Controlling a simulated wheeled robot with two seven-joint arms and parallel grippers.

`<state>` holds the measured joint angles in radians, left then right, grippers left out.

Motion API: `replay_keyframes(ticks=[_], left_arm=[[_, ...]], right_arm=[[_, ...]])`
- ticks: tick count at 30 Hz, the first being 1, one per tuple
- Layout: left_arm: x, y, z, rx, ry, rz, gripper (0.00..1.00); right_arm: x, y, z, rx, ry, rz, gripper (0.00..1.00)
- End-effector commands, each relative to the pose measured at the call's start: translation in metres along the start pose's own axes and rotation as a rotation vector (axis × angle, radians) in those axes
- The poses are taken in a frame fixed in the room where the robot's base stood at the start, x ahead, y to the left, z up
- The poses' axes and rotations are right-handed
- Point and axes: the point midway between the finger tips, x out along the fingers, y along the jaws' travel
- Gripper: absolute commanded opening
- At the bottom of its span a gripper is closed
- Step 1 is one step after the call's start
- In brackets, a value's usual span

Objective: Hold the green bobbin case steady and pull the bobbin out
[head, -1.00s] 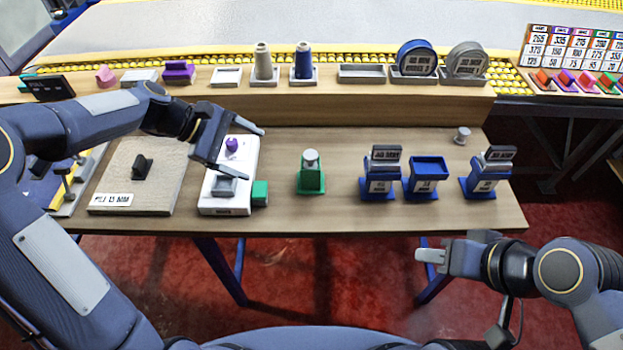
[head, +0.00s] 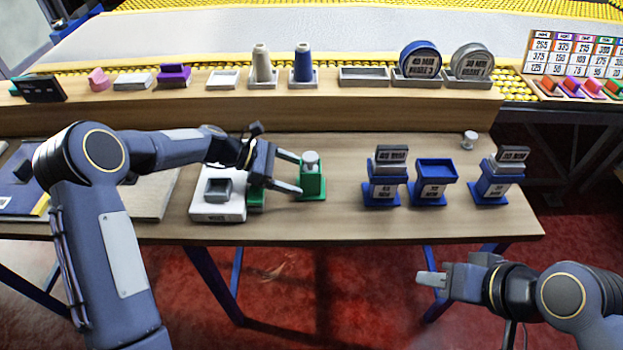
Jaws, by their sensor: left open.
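The green bobbin case (head: 313,187) stands upright on the table, with a pale grey bobbin (head: 311,158) showing at its top. My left gripper (head: 299,174) is open, coming from the left. Its fingertips reach the left edge of the case, one near bobbin height and one lower. I cannot tell whether they touch it. My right gripper (head: 420,279) is off the table's front edge, low and right, away from the case. Its fingers overlap in this view, so their opening does not show.
A white device (head: 217,216) with a green block (head: 257,199) sits left of the case, partly under my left gripper. Blue stands (head: 381,192) stand to the right. A small grey spool (head: 469,140) is at the back right. The table between case and stands is clear.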

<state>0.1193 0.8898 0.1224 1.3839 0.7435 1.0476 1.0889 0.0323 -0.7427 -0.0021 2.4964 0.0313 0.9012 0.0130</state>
Motion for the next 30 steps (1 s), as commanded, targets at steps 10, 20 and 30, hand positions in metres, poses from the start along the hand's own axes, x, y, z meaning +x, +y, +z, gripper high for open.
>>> replay_keyframes(ticks=[10, 20, 30], left_arm=[[0.037, 0.000, -0.001, 0.001, 0.001, -0.001, 0.84], [0.042, 0.000, 0.000, 0.000, 0.001, 0.001, 0.84], [0.041, 0.000, 0.000, 0.001, 0.001, 0.000, 0.48]], right_arm=[[0.007, 0.003, 0.004, 0.000, 0.000, 0.000, 0.36], [0.007, 0.003, 0.004, 0.000, 0.000, 0.000, 0.36], [0.007, 0.003, 0.004, 0.000, 0.000, 0.000, 0.36]])
